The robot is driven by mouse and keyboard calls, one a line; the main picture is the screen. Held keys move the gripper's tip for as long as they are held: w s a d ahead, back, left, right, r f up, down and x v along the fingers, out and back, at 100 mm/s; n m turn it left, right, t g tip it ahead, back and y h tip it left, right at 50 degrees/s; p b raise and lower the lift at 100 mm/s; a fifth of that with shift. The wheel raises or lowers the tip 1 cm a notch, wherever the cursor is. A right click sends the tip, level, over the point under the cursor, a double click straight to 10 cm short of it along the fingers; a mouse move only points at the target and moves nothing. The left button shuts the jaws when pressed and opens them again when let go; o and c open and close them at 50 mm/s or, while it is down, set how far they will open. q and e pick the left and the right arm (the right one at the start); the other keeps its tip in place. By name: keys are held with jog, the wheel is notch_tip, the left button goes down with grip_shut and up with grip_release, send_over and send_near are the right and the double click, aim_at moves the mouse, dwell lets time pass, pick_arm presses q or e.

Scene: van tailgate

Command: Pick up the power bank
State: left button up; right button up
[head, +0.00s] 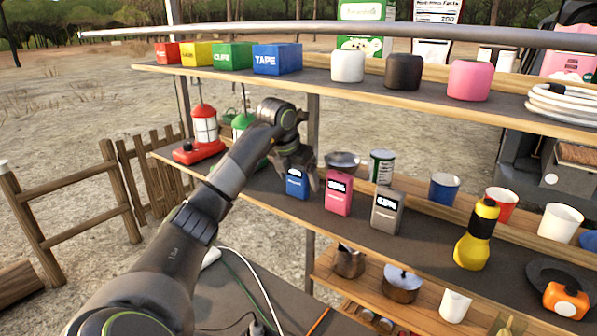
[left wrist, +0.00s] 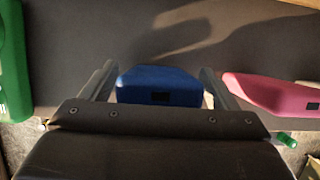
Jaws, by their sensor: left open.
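Three power banks with lit displays stand in a row on the middle shelf: a blue one (head: 297,186), a pink one (head: 338,195) and a grey one (head: 386,212). My left gripper (head: 299,174) is open at the blue power bank. In the left wrist view, the blue power bank (left wrist: 160,86) lies between the two spread fingers, with a gap visible on the right side. The pink power bank (left wrist: 275,95) is just right of the right finger. My right gripper is not in view.
A red lantern (head: 204,130) and a green lantern stand left of the blue power bank. A metal bowl (head: 343,161) and a can (head: 381,167) are behind.

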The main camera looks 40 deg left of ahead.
pick_arm(q)
jog(key=shift+s+a+f, duration=0.1)
jog(key=shift+s, duration=0.05)
jog(key=c, duration=1.2)
